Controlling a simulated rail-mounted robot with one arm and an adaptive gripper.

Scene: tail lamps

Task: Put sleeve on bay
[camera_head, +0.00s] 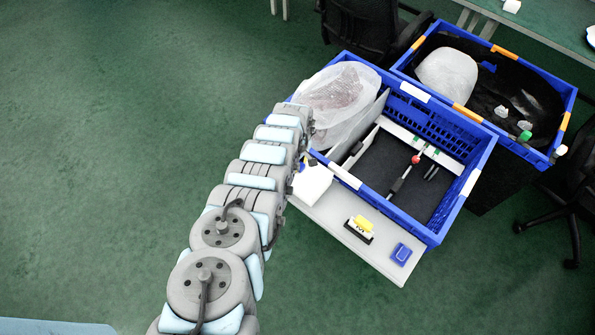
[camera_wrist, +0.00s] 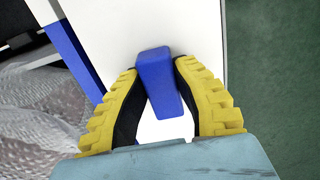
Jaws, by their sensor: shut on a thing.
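My gripper (camera_wrist: 162,90) has yellow ribbed fingers closed on a blue block (camera_wrist: 158,75), which stands between them. In the head view my gripper (camera_head: 304,163) is small and partly hidden by my arm, above the left end of a pale shelf. A translucent bubble-wrap sleeve (camera_head: 340,97) bulges in the left part of the blue crate (camera_head: 447,117). Bubble wrap also shows at the lower left of the wrist view (camera_wrist: 40,115), apart from the fingers. The dark-floored bay (camera_head: 390,165) of the crate, right of the sleeve, holds a rod with a red ball.
The pale shelf (camera_head: 340,212) along the crate's front carries a yellow-and-black piece (camera_head: 360,228) and a blue piece (camera_head: 401,253). A bright white piece (camera_head: 311,182) is at its left end. A second blue crate (camera_head: 567,100) stands behind right. Open green floor lies left.

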